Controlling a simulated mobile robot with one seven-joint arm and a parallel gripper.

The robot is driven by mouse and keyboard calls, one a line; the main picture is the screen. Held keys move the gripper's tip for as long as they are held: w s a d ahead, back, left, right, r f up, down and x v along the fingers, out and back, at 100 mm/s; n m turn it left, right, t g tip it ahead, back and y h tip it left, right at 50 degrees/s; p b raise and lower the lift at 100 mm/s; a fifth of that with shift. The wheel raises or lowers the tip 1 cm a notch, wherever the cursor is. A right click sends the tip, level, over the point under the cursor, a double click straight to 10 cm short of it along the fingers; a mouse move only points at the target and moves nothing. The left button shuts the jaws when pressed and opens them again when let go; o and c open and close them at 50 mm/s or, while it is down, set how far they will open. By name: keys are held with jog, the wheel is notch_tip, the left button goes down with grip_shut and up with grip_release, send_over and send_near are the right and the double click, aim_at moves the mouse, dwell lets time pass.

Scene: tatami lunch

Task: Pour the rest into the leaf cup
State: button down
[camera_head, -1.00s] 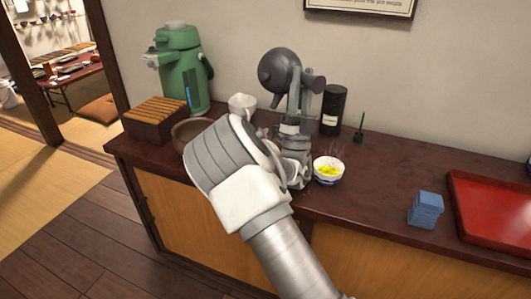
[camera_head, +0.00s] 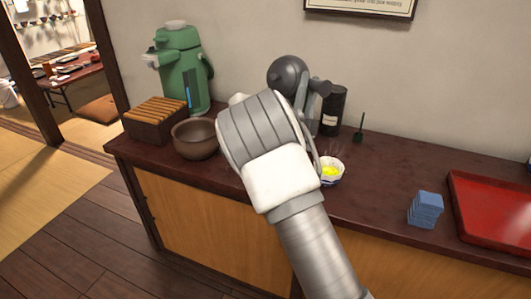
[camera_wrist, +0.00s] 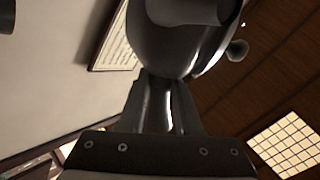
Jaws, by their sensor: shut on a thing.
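My gripper (camera_wrist: 158,100) is shut on a dark grey rounded pot (camera_wrist: 188,45), which fills the top of the wrist view. In the head view the pot (camera_head: 287,75) is held high above the counter, tilted, with its spout not clearly seen. A small white cup (camera_head: 338,181) with bright yellow-green liquid stands on the counter below and right of the pot, partly behind my wrist. A second white cup (camera_head: 237,98) is mostly hidden behind my wrist. I cannot make out a leaf pattern on either cup.
A brown bowl (camera_head: 195,140), a slatted wooden box (camera_head: 155,118) and a green dispenser (camera_head: 183,75) stand left. A black canister (camera_head: 333,110) and a green whisk-like tool (camera_head: 359,128) stand behind.

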jog(key=w+d+f+m+g+y+p, duration=0.1)
jog(key=w+d+f+m+g+p, duration=0.2)
jog(key=f+g, duration=0.35)
jog(key=w+d+f+m+g+y+p, duration=0.1)
jog(key=w+d+f+g+p, duration=0.2)
jog(key=f+g, duration=0.35)
notch_tip(320, 180, up, 11)
jog(key=w+p, duration=0.2)
jog(key=p, duration=0.8)
jog(key=shift+w+a+f+m+g+y, duration=0.15)
jog(key=shift+w+a+m+g+y, duration=0.1)
jog(key=shift+m+g+y, duration=0.05)
dwell(0.6)
